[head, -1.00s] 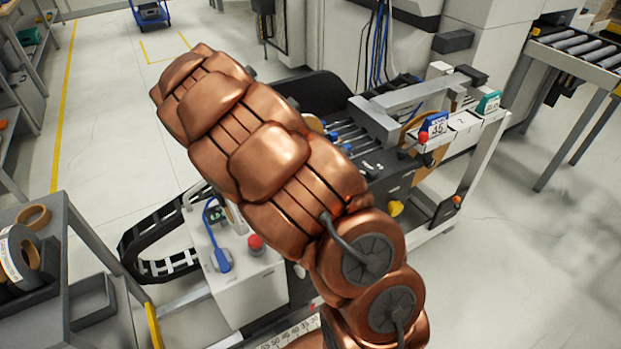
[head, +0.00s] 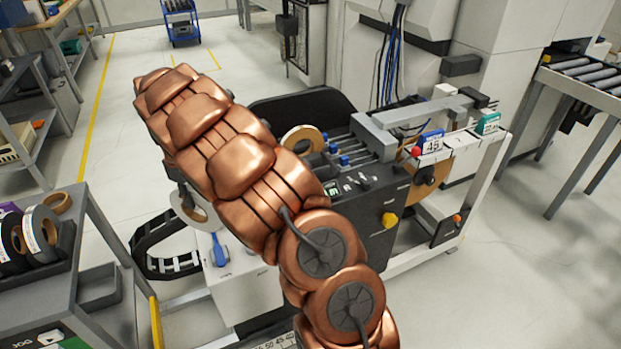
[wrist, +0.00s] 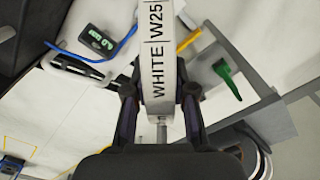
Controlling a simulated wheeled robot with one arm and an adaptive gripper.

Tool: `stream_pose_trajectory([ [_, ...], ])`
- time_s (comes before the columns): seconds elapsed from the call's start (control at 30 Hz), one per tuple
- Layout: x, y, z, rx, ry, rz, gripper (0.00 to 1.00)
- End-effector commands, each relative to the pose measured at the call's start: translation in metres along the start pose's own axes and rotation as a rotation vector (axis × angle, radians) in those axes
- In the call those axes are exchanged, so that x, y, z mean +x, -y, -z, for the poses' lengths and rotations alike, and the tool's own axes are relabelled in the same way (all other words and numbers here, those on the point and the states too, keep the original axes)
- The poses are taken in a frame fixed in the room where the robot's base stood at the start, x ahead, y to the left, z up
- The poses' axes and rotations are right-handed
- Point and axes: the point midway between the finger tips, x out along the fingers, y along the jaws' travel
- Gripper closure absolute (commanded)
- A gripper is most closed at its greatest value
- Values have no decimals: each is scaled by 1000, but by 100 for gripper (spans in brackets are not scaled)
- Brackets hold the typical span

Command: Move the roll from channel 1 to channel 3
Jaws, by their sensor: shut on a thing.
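My gripper (wrist: 160,125) is shut on a white roll (wrist: 158,50) marked "WHITE W25" in the wrist view. In the head view part of this roll (head: 186,212) shows below my copper arm, left of the banding machine (head: 365,215); the gripper itself is mostly hidden there. The roll is held apart from the machine. A wood-coloured roll (head: 303,138) stands on the machine behind my arm. I cannot tell which channel is which.
A grey cart (head: 125,250) at left holds several rolls (head: 40,228) and an empty tray (head: 98,288). A roller conveyor (head: 580,75) stands at right. The floor at back left is open.

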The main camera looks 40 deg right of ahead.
Motion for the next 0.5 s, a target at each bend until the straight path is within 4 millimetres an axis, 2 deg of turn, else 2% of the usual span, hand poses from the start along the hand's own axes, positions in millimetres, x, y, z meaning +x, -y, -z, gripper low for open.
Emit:
stream_pose_trajectory([
  [0.03, -6, -15, 0, -47, -1, 3, 100],
  [0.27, -32, -87, -11, -275, -3, -1, 100],
  [0.5, -56, -165, -47, -464, -2, -2, 100],
])
